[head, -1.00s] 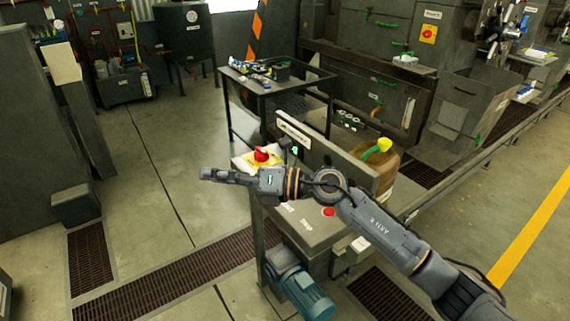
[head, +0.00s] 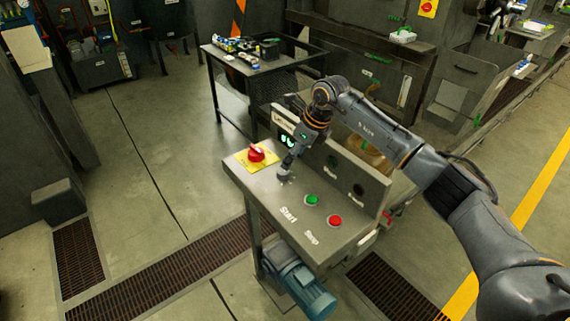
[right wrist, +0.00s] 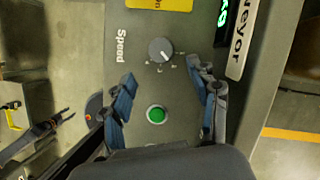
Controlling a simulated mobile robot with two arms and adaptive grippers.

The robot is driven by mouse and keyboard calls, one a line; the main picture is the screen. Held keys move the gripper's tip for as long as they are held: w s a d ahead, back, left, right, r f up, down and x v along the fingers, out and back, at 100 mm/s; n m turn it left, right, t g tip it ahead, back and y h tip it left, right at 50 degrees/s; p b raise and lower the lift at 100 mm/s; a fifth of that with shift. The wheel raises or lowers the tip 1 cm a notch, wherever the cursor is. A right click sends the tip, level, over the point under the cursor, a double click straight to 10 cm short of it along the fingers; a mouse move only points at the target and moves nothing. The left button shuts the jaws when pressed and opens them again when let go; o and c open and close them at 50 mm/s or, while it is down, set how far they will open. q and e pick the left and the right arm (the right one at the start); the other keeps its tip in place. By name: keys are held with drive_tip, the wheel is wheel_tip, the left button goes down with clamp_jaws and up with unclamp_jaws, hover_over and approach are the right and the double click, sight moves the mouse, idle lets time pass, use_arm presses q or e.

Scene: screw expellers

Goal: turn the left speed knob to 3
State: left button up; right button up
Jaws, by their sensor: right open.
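The grey round speed knob (right wrist: 160,50) is on the panel beside the word "Speed" in the right wrist view. Its pale pointer line slants toward the lower right, among small marks too small to read. My right gripper (right wrist: 163,75) is open, with its fingertips toward the knob's lower side. A gap shows between each fingertip and the knob, and nothing is between the pads at the tips. In the head view my right gripper (head: 286,172) points down over the control panel (head: 245,183) and covers the knob area.
A green start button (head: 311,199) and red stop button (head: 335,220) lie to the right on the panel. A red switch on a yellow plate (head: 243,161) is to the left. An upright plate (head: 372,203) stands behind the panel.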

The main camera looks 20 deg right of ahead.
sight(283, 171)
drive_tip(key=p+x, duration=0.1)
drive_tip(key=x, duration=0.5)
drive_tip(key=shift+w+a, duration=0.1)
drive_tip(key=shift+w, duration=0.1)
drive_tip(key=shift+f, duration=0.3)
drive_tip(key=shift+w+a+f, duration=0.1)
drive_tip(key=shift+f, duration=0.2)
drive_tip(key=c, duration=1.1)
drive_tip(key=shift+c, duration=0.2)
drive_tip(key=m+h, duration=0.1)
drive_tip(key=m, duration=0.2)
drive_tip(key=shift+a+t, duration=0.1)
drive_tip(key=shift+t, duration=0.2)
drive_tip(key=m+h, duration=0.1)
drive_tip(key=m, duration=0.1)
drive_tip(key=shift+m, duration=0.4)
use_arm(q)
drive_tip(key=shift+w+d+f+t+b, duration=0.15)
drive_tip(key=shift+w+b, duration=0.35)
drive_tip(key=shift+w, duration=0.4)
drive_tip(key=shift+w+a+t+b, duration=0.15)
drive_tip(key=shift+w+b, duration=0.3)
drive_tip(key=shift+w, duration=0.45)
use_arm(e)
drive_tip(key=shift+a+m+t+h, duration=0.1)
drive_tip(key=shift+m+t+h, duration=0.3)
drive_tip(key=shift+m, duration=1)
use_arm(q)
drive_tip(key=shift+d, duration=0.1)
